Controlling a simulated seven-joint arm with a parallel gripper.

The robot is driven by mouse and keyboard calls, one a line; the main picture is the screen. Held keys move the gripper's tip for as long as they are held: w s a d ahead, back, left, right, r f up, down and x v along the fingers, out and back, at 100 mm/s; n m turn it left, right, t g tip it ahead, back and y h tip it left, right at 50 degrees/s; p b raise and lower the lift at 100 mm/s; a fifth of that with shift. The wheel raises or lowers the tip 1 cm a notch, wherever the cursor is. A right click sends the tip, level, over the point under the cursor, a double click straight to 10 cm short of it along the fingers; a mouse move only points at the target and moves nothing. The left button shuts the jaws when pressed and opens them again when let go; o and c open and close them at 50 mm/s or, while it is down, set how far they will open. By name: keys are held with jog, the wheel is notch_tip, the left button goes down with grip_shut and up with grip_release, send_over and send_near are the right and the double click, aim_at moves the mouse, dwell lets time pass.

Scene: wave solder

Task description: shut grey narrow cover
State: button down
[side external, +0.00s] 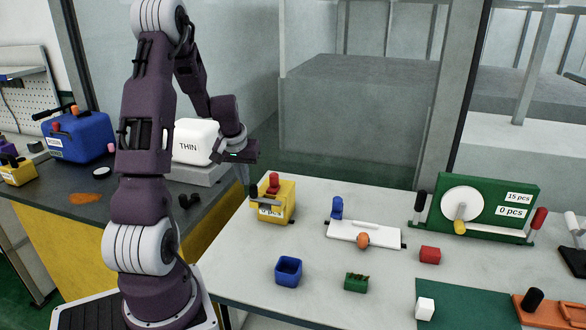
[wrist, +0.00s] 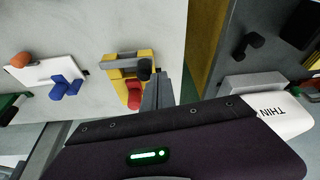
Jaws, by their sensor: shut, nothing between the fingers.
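A narrow grey bar-like cover (side external: 266,203) lies across the yellow box (side external: 287,212) at the left of the light table. In the wrist view the grey cover (wrist: 124,64) crosses the yellow box (wrist: 118,83), with a black knob (wrist: 145,69) at its right end. A red knob (wrist: 134,96) stands on the box. I cannot tell whether the cover is fully down. My gripper (side external: 251,190) is shut and empty, pointing down just left of the box. In the wrist view my gripper (wrist: 161,78) appears beside the two knobs; contact cannot be told.
A white panel (side external: 351,232) with blue and orange knobs lies to the right. A blue open bin (side external: 289,271), green bin (side external: 356,283) and red block (side external: 430,254) stand in front.

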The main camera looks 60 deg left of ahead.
jog(key=shift+s+a+f, duration=0.1)
jog(key=shift+a+f, duration=0.05)
jog(key=shift+f, duration=0.15)
dwell(0.5)
jog(key=s+a+r, duration=0.2)
jog(key=s+r, duration=0.4)
jog(key=r, duration=0.4)
notch_tip(320, 180, up, 2)
jog(key=m+g+h, duration=0.1)
jog(key=m, duration=0.9)
send_over(255, 185)
jog(key=s+a, duration=0.1)
jog(key=s, duration=0.1)
jog(key=w+d+r+m+g, duration=0.3)
jog(key=w+d+m, duration=0.15)
jog(key=m, duration=0.55)
jog(key=x, duration=1.3)
jog(key=shift+w+f, duration=0.1)
